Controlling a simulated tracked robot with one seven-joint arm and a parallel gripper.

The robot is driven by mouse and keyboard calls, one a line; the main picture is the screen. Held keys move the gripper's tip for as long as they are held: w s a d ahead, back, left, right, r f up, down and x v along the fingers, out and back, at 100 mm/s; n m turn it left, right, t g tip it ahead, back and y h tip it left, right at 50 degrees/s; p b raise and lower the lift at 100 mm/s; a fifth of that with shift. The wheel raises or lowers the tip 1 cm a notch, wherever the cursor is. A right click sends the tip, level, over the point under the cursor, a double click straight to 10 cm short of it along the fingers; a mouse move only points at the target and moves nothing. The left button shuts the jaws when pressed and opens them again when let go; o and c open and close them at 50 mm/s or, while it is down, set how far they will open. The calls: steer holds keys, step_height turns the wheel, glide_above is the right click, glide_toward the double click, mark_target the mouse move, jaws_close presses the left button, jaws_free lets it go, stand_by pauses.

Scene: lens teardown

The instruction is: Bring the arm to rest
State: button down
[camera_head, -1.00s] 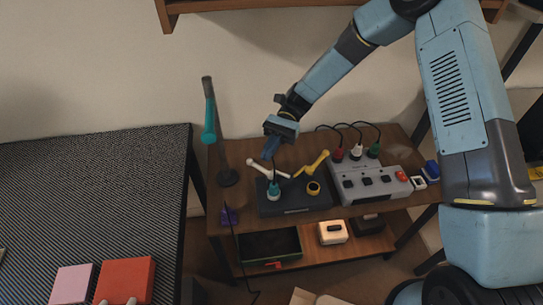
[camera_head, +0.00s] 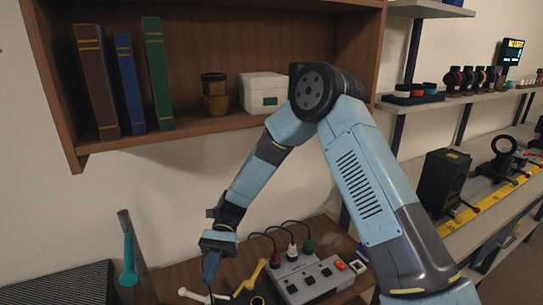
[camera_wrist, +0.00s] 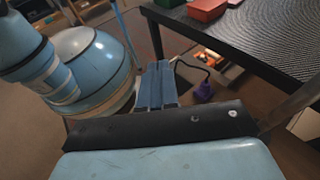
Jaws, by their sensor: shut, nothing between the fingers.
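My gripper (camera_head: 210,266) hangs at the end of my blue arm, pointing down above the small wooden bench in the head view. Its blue fingers are together and nothing shows between them. In the wrist view the closed fingers (camera_wrist: 157,85) point out over the floor, with my own blue base beside them at left. In the head view the gripper is left of the grey control box (camera_head: 312,280) and above the white and yellow levers. Whether it touches anything below cannot be seen clearly.
A wooden shelf (camera_head: 230,125) with books, a jar and a white box is behind my arm. A teal-handled stand (camera_head: 128,262) is left of the gripper. A bench with a black device (camera_head: 444,180) is at right. The wrist view shows a dark table (camera_wrist: 255,40) and a purple object (camera_wrist: 204,91).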

steer(key=w+d+r+t, duration=0.2)
steer(key=d+r+t, duration=0.4)
steer(key=d+r, duration=0.4)
steer(key=w+d+r+t, duration=0.3)
steer(key=d+r+t, duration=0.3)
steer(key=d, duration=0.6)
steer(key=s+d+r+t, duration=0.3)
steer(key=d+r, duration=0.1)
steer(key=d, duration=0.2)
steer(key=s+d+r+t+h, duration=0.1)
steer(key=s+d+r+t, duration=0.1)
steer(key=s+d+r, duration=0.2)
steer(key=s+d+r+n+t, duration=0.1)
steer(key=s+d+r+t, duration=0.2)
steer(key=d, duration=0.6)
steer(key=shift+s+r+t+h, duration=0.25)
steer(key=shift+r+t+h, duration=0.05)
steer(key=shift+r, duration=0.15)
